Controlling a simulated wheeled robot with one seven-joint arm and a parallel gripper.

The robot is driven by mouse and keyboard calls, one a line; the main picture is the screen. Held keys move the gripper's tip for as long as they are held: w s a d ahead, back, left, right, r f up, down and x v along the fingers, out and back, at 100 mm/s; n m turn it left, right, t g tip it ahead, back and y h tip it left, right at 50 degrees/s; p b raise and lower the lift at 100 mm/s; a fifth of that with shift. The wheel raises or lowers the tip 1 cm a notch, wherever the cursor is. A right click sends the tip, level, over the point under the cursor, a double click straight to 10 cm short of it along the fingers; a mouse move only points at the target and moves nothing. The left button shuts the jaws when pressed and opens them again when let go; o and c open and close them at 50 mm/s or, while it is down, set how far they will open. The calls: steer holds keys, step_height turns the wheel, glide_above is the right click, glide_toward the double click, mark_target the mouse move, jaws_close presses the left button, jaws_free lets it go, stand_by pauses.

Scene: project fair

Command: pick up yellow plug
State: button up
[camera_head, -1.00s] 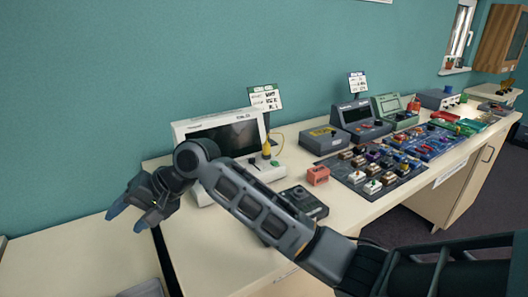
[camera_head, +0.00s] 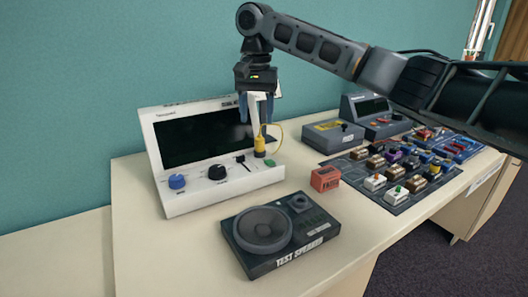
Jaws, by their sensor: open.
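The yellow plug (camera_head: 260,147) stands upright at the right end of the white console (camera_head: 215,194), with a yellow cable (camera_head: 279,126) looping up beside it. My gripper (camera_head: 257,112) points down directly above the plug, its fingers open. The fingertips are at or just above the plug's top; I cannot tell whether they touch it. The upper part of the plug and cable is partly hidden by the fingers.
The console has a dark screen (camera_head: 203,137), a blue knob (camera_head: 177,181) and a black knob (camera_head: 217,172). A test speaker (camera_head: 262,268) lies in front. A red block (camera_head: 325,178) and a board of switches (camera_head: 402,204) are to the right.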

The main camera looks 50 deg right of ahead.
mark_target(259, 138)
steer(key=shift+d+f, duration=0.2)
steer(key=shift+f, duration=0.05)
step_height(259, 138, down, 2)
steer(key=shift+s+f, duration=0.1)
steer(key=shift+f, duration=0.1)
steer(key=shift+s+f, duration=0.1)
steer(key=shift+f, duration=2.3)
steer(key=shift+c, duration=0.3)
jaws_close()
